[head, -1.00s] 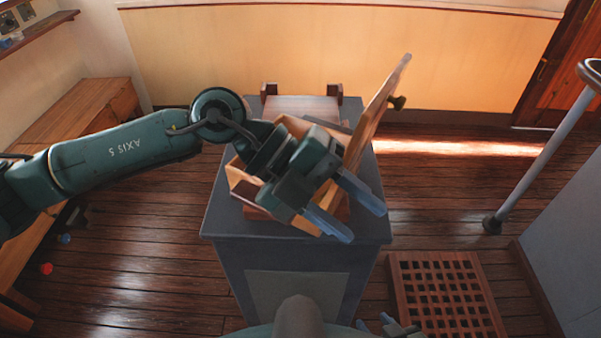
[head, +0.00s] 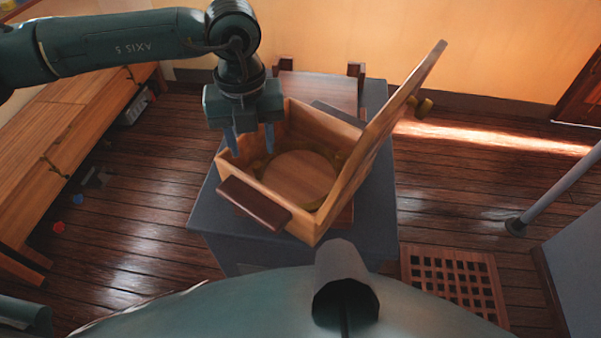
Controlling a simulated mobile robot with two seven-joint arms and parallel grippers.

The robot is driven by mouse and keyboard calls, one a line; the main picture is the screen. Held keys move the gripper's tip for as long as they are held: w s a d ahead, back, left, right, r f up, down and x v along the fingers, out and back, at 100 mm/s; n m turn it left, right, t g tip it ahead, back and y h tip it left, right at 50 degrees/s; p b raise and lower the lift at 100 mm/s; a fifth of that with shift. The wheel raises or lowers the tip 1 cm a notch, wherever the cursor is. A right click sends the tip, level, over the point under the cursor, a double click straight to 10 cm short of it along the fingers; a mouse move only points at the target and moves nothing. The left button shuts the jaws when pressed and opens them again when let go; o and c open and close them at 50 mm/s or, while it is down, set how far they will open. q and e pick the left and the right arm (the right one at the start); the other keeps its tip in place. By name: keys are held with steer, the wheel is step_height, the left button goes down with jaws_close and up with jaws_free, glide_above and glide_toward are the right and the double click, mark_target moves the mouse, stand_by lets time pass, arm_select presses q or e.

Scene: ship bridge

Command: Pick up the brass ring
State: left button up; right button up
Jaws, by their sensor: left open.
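An open wooden box (head: 245,192) stands tilted in my view on a grey pedestal (head: 205,210). Inside it is a round wooden disc (head: 300,178). Dull brass-coloured parts (head: 339,163) show around the disc's edge; they look like a ring, but much of it is hidden or dark, so I cannot tell its full outline. My left gripper (head: 251,142) is open and points down over the box's left back part. Its two blue fingers are apart with nothing seen between them. My right gripper is out of view.
The box's lid (head: 385,135) stands open on the right, with a brass knob (head: 421,106) on its outside. A dark wooden block (head: 254,203) is at the box's front left. A wooden grating (head: 455,280) lies on the floor. A bench (head: 60,150) is at the left.

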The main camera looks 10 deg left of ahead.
mark_target(256, 163)
arm_select(q)
step_height(256, 163, down, 8)
steer(key=shift+s+d+r+b, duration=0.15)
steer(key=shift+r+b, duration=0.1)
steer(key=shift+b, duration=0.8)
steer(key=shift+r, duration=0.1)
jaws_close()
